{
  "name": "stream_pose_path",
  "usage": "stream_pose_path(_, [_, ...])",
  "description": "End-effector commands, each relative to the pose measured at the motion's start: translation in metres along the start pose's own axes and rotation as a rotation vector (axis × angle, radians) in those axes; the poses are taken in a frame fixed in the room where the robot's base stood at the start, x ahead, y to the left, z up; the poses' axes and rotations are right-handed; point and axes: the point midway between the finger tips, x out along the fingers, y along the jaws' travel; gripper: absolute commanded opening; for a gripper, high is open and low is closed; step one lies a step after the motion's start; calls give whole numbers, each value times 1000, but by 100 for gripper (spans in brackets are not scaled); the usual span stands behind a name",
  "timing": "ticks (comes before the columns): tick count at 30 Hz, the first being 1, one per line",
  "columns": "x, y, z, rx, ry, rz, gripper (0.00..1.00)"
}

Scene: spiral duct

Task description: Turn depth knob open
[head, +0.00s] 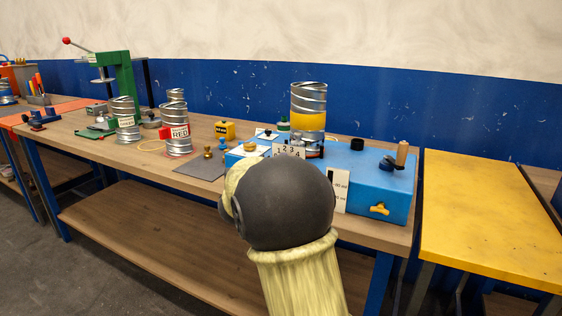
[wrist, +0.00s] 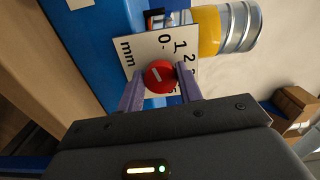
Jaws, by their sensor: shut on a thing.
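The depth knob (wrist: 159,75) is a round red knob with a white pointer line, in front of a white plate marked 0, 1, 2 and "mm" (wrist: 138,50). My gripper (wrist: 160,82) has its two purple fingers on either side of the knob, shut on it. In the head view my dark rounded arm link hides the knob and the fingers; the top of the number plate (head: 289,150) shows above it.
A metal spiral duct with a yellow band (head: 309,122) stands upright on the machine. The machine also carries a wooden-handled lever (head: 402,154) and a yellow front knob (head: 380,209). More duct pieces (head: 177,135) and a green press (head: 122,72) stand at left on the workbench.

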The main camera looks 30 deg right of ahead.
Motion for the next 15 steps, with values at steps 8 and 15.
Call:
stream_pose_path(8, [-1, -2, 1, -267, -4, 2, 13])
stream_pose_path(15, [-1, -1, 0, -495, -4, 3, 13])
